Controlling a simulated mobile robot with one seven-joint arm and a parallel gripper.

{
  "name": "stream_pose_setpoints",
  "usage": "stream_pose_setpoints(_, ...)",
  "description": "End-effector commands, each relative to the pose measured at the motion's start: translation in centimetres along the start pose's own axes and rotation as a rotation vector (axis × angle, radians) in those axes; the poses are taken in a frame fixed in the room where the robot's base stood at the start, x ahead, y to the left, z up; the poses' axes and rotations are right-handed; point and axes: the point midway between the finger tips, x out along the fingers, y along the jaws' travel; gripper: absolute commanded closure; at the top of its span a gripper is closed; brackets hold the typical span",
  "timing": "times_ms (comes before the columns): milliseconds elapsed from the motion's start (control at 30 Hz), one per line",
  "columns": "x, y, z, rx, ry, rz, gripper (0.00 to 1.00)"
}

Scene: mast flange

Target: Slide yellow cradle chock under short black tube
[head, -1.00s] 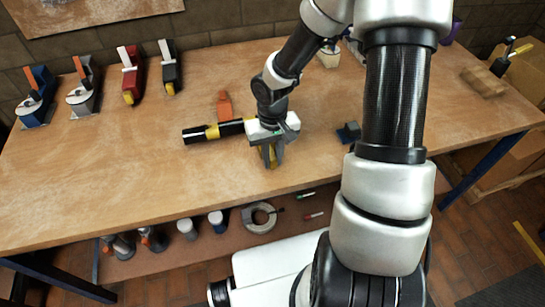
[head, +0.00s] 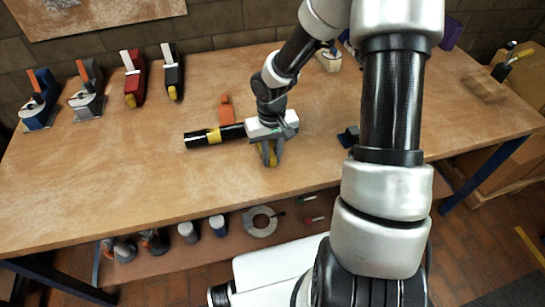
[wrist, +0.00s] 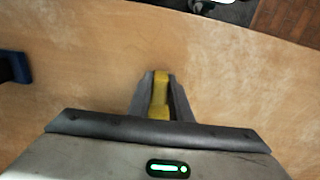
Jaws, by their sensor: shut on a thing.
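The short black tube (head: 165,139) lies on the workbench left of my gripper, with a yellow band (head: 213,135) around it. Its right end passes behind my gripper, so I cannot see where it ends. My gripper (head: 270,157) points down at the bench just right of and in front of the tube. It is shut on the yellow cradle chock (wrist: 160,95), which shows between the two grey fingers in the wrist view. Most of the chock is hidden by the fingers. I cannot tell whether it touches the bench or the tube.
An orange piece (head: 226,108) stands behind the tube. A dark blue block (head: 348,137) sits to the right; its blue edge shows in the wrist view (wrist: 14,67). Several clamp-like tools (head: 133,80) line the back left. The bench front (head: 120,200) is clear.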

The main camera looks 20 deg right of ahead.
Motion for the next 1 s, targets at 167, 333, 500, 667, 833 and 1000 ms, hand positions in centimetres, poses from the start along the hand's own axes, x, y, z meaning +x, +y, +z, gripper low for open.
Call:
stream_pose_setpoints(167,0.0,0.0,-0.6,-0.001,0.001,0.000,1.00)
stream_pose_setpoints(333,-0.1,0.0,-1.1,-0.001,0.000,0.000,1.00)
stream_pose_setpoints(500,-0.1,0.0,-1.6,0.000,0.001,0.000,1.00)
stream_pose_setpoints(667,-0.1,0.0,-2.1,0.000,0.001,-0.001,1.00)
stream_pose_setpoints(833,-0.1,0.1,-2.6,0.000,0.001,0.000,1.00)
stream_pose_setpoints(1000,-0.1,0.1,-2.9,-0.001,0.001,0.000,1.00)
